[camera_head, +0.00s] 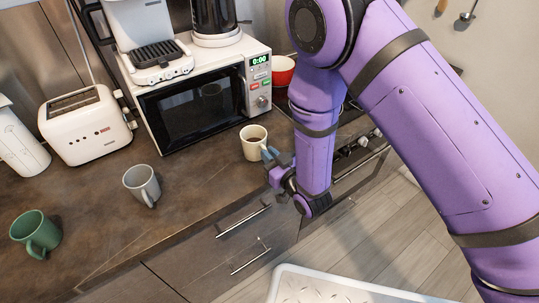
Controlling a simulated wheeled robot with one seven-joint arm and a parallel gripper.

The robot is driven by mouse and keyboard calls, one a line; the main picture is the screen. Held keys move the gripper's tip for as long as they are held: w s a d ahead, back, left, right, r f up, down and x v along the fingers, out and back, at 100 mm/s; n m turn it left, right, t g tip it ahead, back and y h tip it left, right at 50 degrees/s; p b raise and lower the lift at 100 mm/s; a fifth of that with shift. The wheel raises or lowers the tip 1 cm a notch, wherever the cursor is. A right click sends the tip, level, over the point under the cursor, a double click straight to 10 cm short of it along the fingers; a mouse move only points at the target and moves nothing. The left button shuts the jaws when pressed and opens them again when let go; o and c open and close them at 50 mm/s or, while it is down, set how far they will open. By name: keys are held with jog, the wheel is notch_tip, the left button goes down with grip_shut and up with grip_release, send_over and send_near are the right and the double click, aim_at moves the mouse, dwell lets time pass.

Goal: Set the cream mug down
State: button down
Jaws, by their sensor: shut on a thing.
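The cream mug (254,144) is upright with dark liquid inside, in front of the microwave's right end. My gripper (268,154) is shut on its right side, at the handle, which the fingers mostly hide. The mug is over or on the brown counter (195,205) near its front edge. I cannot tell whether its base touches the counter.
A grey mug (141,182) and a green mug (34,230) stand on the counter to the left. The microwave (200,95), toaster (85,125) and a red bowl (283,70) are behind. The counter between the grey mug and the cream mug is clear.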

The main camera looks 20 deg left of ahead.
jog(key=c, duration=1.2)
grip_release()
jog(key=shift+f, duration=0.1)
jog(key=shift+r, duration=0.2)
jog(key=v, duration=1.2)
